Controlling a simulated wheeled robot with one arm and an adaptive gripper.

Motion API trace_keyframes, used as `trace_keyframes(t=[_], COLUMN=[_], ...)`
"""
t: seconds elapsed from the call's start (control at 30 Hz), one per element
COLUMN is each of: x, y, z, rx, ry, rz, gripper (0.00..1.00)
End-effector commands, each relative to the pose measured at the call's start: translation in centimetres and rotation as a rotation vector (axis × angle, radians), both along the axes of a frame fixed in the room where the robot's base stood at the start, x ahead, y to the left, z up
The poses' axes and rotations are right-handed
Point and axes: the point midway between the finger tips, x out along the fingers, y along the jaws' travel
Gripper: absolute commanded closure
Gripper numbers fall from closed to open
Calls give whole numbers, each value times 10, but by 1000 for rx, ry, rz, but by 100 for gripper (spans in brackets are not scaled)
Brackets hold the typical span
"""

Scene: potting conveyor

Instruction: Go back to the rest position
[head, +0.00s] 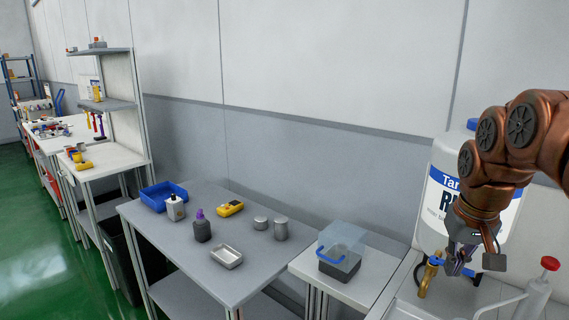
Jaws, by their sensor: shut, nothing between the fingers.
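My gripper (458,262) hangs at the right of the head view, at the end of my copper-coloured arm. Its fingers are together with nothing visible between them. It is in front of a large white tank (437,205) with a blue label, close to a brass tap (429,272) on the tank's lower left. I cannot tell whether the gripper touches the tap. Part of the tank is hidden behind my arm.
A grey table (190,254) holds a blue bin (163,196), bottles, a yellow meter (230,208), a metal tray (226,257) and metal cylinders. A clear-lidded box (341,262) stands on a small white table. A red-capped bottle (538,293) is at lower right. Green floor is clear at left.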

Motion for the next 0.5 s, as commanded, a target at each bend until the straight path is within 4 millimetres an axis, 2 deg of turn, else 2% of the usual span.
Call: trace_keyframes(t=[0.03,0.2,0.5], x=[-10,-45,-118], y=[13,49,97], z=[-4,-25,-67], rx=[0,9,21], ry=[13,71,175], rz=[22,83,154], gripper=[100,100,100])
